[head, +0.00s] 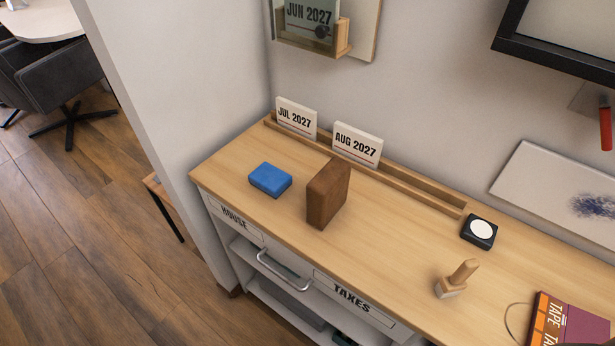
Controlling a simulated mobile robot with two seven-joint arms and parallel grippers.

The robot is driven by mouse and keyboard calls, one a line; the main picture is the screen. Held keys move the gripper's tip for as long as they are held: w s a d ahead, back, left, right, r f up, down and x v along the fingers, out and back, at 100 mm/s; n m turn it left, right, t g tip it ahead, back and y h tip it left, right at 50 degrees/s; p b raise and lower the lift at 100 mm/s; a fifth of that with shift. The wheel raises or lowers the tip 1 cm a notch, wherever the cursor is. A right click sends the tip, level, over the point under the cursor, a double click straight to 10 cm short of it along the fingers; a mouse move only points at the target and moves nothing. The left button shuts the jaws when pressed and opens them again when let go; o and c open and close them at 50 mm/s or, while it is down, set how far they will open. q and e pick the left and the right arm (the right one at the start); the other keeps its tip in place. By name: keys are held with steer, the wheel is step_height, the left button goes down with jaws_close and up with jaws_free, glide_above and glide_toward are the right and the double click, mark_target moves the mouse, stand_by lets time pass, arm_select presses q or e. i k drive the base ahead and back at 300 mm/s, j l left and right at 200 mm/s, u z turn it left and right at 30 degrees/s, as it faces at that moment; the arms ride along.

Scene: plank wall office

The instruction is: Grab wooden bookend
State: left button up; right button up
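A brown wooden block (328,194), which looks like the wooden bookend, stands upright on the light wooden desktop (385,232). It is left of the desktop's middle, in front of the AUG 2027 card, with nothing touching its visible sides. Neither of my grippers is in the head view.
A blue box (270,180) lies left of the block. Behind, a wooden rail (420,192) holds JUL (296,118) and AUG (357,146) 2027 cards. To the right are a black device (479,232), a wooden-handled stamp (457,279) and a TAPE box (572,325). A wall bounds the left.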

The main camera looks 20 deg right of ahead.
mark_target(327, 192)
steer(key=i+j+z, duration=0.1)
steer(key=z, duration=0.3)
steer(key=j+z, duration=0.2)
steer(key=z, duration=0.2)
steer(key=j+z, duration=0.2)
steer(key=z, duration=0.2)
steer(key=i, duration=0.05)
